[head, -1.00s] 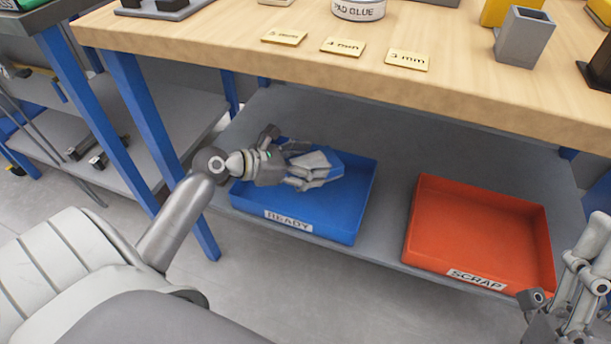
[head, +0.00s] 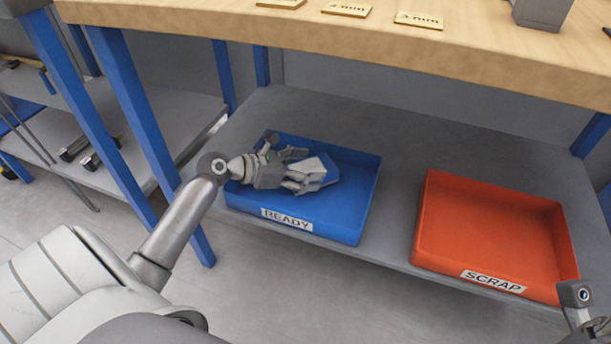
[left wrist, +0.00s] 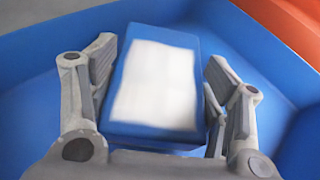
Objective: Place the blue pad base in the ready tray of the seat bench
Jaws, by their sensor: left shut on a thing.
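The blue pad base (left wrist: 117,126) is a blue block with a white patch on its upper face. My left gripper (head: 300,174) is shut on it. In the left wrist view the gripper's fingers (left wrist: 158,100) stand on both sides of the block. The blue ready tray (head: 350,215), labelled READY, sits on the lower shelf of the bench. The gripper and pad base are over the tray, within its walls. I cannot tell whether the base touches the tray floor. Part of my right gripper (head: 583,305) shows at the lower right edge; its fingertips are not clear.
A red tray labelled SCRAP (head: 430,215) stands on the same shelf (head: 397,165) to the right and looks empty. The wooden bench top (head: 480,50) overhangs the shelf. A blue bench leg (head: 140,130) stands left of the ready tray, close to my left arm.

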